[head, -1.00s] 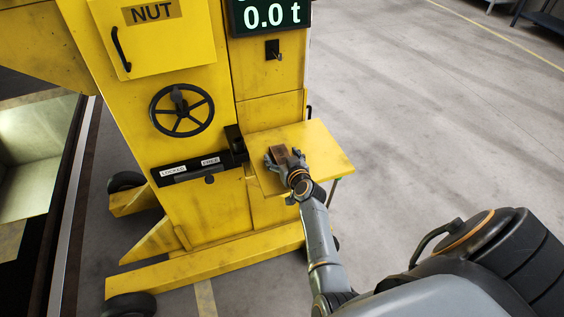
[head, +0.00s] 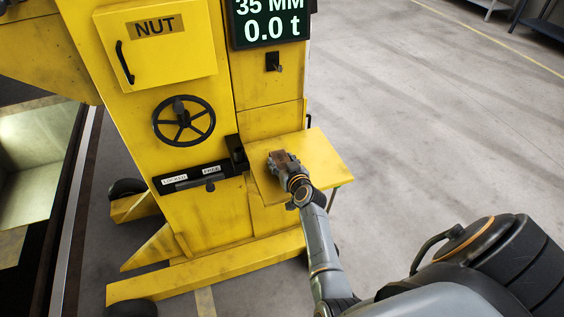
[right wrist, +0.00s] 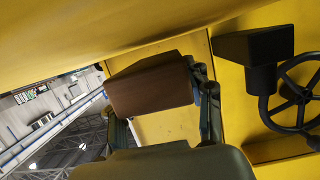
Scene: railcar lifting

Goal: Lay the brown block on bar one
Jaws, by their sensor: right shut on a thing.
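The brown block (head: 285,160) is in my right gripper (head: 282,162), which is shut on it over the yellow shelf (head: 325,162) of the yellow jack. I cannot tell whether the block touches the shelf. In the right wrist view the brown block (right wrist: 150,88) fills the space between the fingers of my right gripper (right wrist: 160,100), with a yellow surface behind. My left gripper is not in view. Nothing in view is marked as bar one, so I cannot tell which part it is.
The yellow jack (head: 215,215) carries a black handwheel (head: 184,122), a dark plate (head: 192,178) marked LOCKED and FREE, a NUT door (head: 158,50) and a display (head: 270,22) reading 35 MM and 0.0 t. Open floor (head: 430,110) lies to the right.

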